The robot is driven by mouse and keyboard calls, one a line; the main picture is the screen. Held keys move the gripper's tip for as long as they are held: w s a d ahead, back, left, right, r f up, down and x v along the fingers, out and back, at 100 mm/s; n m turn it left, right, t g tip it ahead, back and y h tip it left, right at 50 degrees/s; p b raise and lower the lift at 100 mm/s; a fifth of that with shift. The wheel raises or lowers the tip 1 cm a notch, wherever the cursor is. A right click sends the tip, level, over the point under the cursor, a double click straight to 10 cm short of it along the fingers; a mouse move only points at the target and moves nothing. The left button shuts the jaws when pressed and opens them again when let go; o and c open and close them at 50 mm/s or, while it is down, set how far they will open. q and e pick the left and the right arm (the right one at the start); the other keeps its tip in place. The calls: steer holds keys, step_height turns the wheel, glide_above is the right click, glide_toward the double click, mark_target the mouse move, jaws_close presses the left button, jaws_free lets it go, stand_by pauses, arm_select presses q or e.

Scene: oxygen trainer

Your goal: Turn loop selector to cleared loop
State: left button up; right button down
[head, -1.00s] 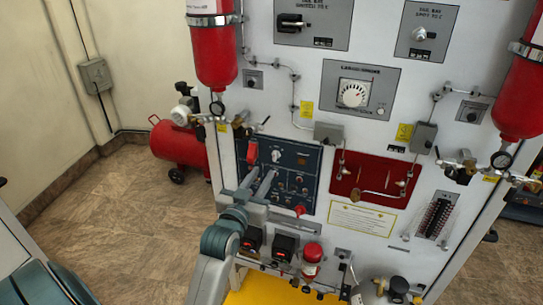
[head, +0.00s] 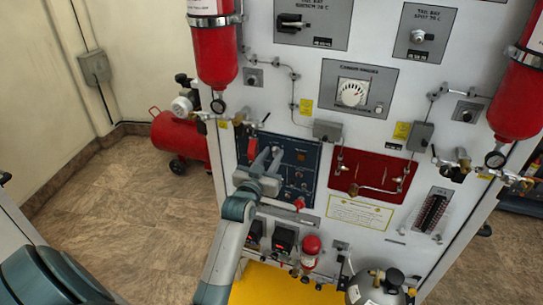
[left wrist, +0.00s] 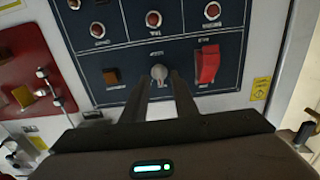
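The dark blue control panel (head: 300,165) is on the lower left of the white trainer board. A small light grey selector knob (left wrist: 159,72) sits on it in the left wrist view, between an amber square and a red guarded switch (left wrist: 207,64). The panel's labels are too small to read. My left gripper (head: 268,158) is at the panel, its arm covering part of it and hiding the knob in the head view. In the left wrist view its two fingers (left wrist: 160,80) are apart, one on each side of the knob, with a gap showing; contact cannot be told. My right gripper is out of view.
A red panel with piping (head: 368,175) is right of the blue panel. Red cylinders (head: 213,55) hang on both sides of the board. Black-and-red units (head: 285,238) and a red-capped fitting (head: 311,245) are below. A grey rounded object (head: 378,288) is at the bottom edge.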

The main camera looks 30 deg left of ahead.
arm_select(q)
jaws_close()
steer(key=shift+n, duration=0.4)
steer(key=n, duration=0.5)
steer(key=n+p, duration=0.1)
steer(key=n, duration=0.2)
steer(key=shift+a, duration=0.25)
stand_by(0.3)
steer(key=shift+o, duration=0.2)
jaws_free()
steer(key=shift+f, duration=0.1)
steer(key=shift+s, duration=0.1)
